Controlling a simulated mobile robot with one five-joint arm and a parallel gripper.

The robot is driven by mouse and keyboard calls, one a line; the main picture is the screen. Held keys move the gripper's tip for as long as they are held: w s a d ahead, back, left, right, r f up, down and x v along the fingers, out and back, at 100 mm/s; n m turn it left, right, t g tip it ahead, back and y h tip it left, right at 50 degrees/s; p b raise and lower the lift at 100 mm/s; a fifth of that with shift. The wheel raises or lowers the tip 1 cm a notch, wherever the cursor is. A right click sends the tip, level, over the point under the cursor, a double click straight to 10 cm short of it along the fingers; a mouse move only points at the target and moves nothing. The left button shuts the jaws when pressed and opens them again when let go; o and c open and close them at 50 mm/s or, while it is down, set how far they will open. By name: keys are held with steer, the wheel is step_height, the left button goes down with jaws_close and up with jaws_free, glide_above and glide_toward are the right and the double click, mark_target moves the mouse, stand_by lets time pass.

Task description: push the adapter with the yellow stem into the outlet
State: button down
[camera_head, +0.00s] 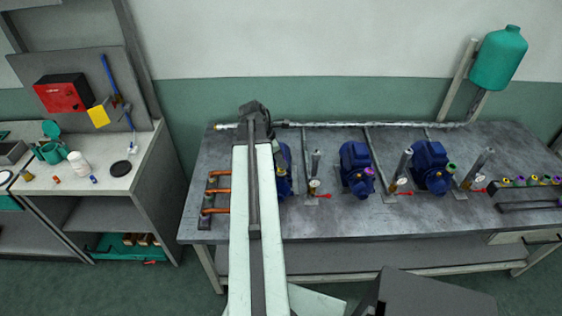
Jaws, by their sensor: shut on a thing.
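My gripper (255,110) is at the far end of my raised arm, near the back edge of the bench, at the left pump. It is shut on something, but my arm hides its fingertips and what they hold. I cannot make out the adapter with the yellow stem there. The left blue pump (285,160) is partly hidden behind my arm, and I cannot make out its outlet. The middle pump (354,160) has a purple-pink piece on it. The right pump (430,160) has a green piece beside it.
Copper pipes (216,191) stand left of my arm. Grey upright pipes and small red-handled valves (314,183) stand beside the pumps. A rack (530,182) of coloured pieces is at the right. A teal tank (498,58) hangs above. The bench front (345,215) is mostly clear.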

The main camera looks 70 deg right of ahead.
steer(key=shift+f+b, duration=0.75)
stand_by(0.8)
steer(key=c, duration=1)
jaws_free()
steer(key=shift+o, duration=0.2)
steer(key=p+v, duration=0.5)
steer(key=v, duration=0.1)
steer(key=shift+w+p, duration=0.2)
steer(key=shift+p, duration=0.1)
steer(key=p+v, duration=0.7)
steer(key=v, duration=0.1)
